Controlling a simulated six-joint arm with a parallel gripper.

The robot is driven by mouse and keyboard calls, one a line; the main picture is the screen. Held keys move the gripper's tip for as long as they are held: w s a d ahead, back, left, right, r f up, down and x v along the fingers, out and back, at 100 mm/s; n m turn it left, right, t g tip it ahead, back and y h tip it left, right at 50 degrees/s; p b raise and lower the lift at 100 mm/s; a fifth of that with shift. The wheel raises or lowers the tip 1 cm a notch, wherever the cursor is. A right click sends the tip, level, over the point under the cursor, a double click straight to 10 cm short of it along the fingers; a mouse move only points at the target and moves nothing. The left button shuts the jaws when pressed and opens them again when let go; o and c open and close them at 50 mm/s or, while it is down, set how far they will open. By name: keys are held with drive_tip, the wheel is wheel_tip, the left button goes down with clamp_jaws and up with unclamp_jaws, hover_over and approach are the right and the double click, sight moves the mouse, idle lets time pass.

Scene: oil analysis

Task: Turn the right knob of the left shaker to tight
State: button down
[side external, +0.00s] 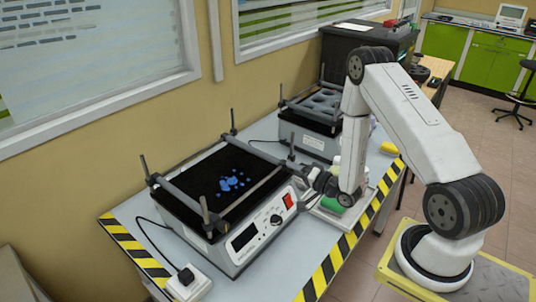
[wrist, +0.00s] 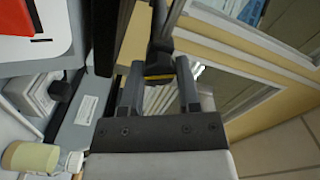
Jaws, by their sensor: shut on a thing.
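The left shaker (side external: 243,250) is the nearer white box on the table, with a black top, blue spots and dark clamp bars on upright posts. My gripper (side external: 306,173) is at its right side, by the end of a clamp bar. In the wrist view, my gripper (wrist: 159,72) has its two fingers around a dark knob (wrist: 158,58) with a yellow stripe. It is shut on this knob, the right knob of the left shaker. In the side view the knob is too small and hidden to tell its turn.
A second shaker (side external: 312,143) stands behind. A red switch (side external: 288,201) and a dial (side external: 276,219) are on the left shaker's front. A power strip (side external: 188,284) lies at the table's front left.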

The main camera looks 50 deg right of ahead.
drive_tip(key=m, duration=0.5)
idle(0.4)
drive_tip(key=shift+c, duration=1.6)
unclamp_jaws()
drive_tip(key=shift+s, duration=0.1)
drive_tip(key=s, duration=0.7)
drive_tip(key=shift+s, duration=0.35)
drive_tip(key=shift+w, duration=0.1)
